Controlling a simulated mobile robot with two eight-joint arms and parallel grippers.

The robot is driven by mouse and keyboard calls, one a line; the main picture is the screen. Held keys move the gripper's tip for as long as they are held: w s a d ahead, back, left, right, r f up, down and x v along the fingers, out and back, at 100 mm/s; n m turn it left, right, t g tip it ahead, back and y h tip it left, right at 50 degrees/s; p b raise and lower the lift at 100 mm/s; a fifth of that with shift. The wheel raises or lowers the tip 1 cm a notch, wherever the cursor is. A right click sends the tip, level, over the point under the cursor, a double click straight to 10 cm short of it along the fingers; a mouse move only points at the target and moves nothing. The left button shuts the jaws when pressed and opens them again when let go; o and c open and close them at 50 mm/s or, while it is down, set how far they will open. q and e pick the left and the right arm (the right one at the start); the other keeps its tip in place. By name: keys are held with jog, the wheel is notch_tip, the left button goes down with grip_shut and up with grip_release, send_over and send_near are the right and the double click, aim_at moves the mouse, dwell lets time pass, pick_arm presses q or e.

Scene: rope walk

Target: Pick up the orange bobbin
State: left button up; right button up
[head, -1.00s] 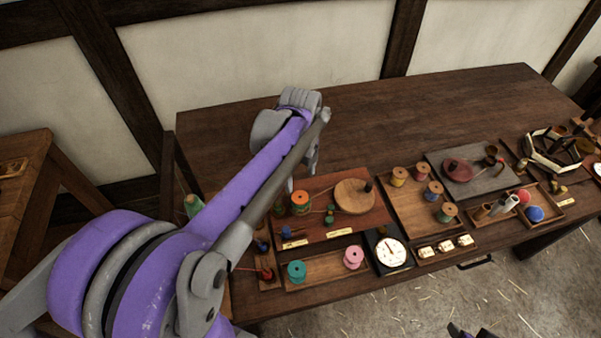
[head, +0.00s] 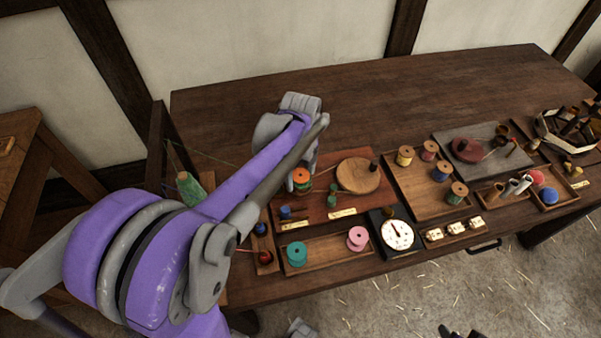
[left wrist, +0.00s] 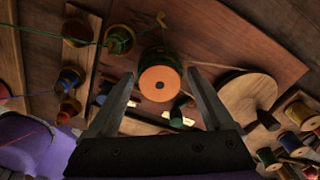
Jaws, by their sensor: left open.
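The orange bobbin (head: 301,177) stands on a reddish-brown board towards the left of the table. It has an orange top and a dark green winding. In the left wrist view its round orange top (left wrist: 160,84) with a dark centre hole faces the camera. My left gripper (left wrist: 160,75) is open, with one finger on each side of the bobbin and gaps showing on both sides. In the head view the same gripper (head: 303,172) is just at the bobbin, and its fingers partly overlap it.
A round wooden disc (head: 358,176) with a dark knob lies right of the bobbin. Small green and blue spools stand close by. A tray in front (head: 327,253) holds teal and pink spools, with a white dial (head: 397,234) beside it. The table's back is clear.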

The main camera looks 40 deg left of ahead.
pick_arm(q)
jog(key=shift+c, duration=0.3)
jog(key=c, duration=0.9)
jog(key=shift+o, duration=0.2)
jog(key=shift+r+p, duration=2.6)
jog(key=shift+r, duration=1.5)
pick_arm(e)
notch_tip(320, 180, up, 6)
jog(key=w, duration=0.2)
jog(key=shift+r, duration=0.2)
pick_arm(q)
jog(key=shift+f, duration=0.1)
jog(key=shift+d, duration=0.1)
pick_arm(e)
jog(key=shift+s, duration=0.15)
